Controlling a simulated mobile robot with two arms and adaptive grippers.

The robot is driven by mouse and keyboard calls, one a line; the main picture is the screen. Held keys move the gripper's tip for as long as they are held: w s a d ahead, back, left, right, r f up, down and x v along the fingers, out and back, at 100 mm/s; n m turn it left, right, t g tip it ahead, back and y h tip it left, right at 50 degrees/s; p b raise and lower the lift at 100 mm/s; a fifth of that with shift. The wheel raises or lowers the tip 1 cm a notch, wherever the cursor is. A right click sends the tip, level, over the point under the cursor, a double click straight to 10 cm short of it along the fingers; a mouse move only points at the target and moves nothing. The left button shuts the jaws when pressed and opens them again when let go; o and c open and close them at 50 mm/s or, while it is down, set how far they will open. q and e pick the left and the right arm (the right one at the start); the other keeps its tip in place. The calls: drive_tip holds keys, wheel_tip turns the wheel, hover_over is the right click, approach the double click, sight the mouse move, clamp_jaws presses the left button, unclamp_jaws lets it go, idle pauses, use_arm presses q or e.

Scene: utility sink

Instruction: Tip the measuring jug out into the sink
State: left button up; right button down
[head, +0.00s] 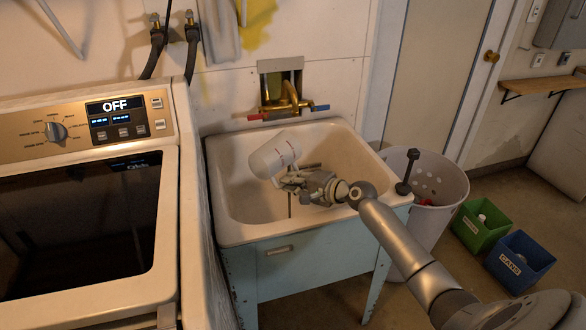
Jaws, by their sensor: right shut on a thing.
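The measuring jug (268,159) is a whitish translucent vessel with red marks. It is tilted over the basin of the sink (237,193), left of my right gripper (288,180). My right gripper is shut on the jug, and the arm comes in from the lower right across the sink's right rim. Part of the jug's lower right side is hidden behind the gripper. Whether any liquid is in it or leaving it I cannot tell. The sink is a cream basin on a blue cabinet. My left gripper is not in view.
A brass tap (287,101) with red and blue handles is on the wall behind the sink. A washing machine (165,230) stands close on the left. A white perforated basket (436,185) stands at the right, with green (482,227) and blue (520,260) bins beyond.

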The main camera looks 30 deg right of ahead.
drive_tip(key=shift+f+m, duration=0.1)
drive_tip(key=shift+m, duration=0.3)
idle(0.3)
drive_tip(key=shift+a, duration=0.1)
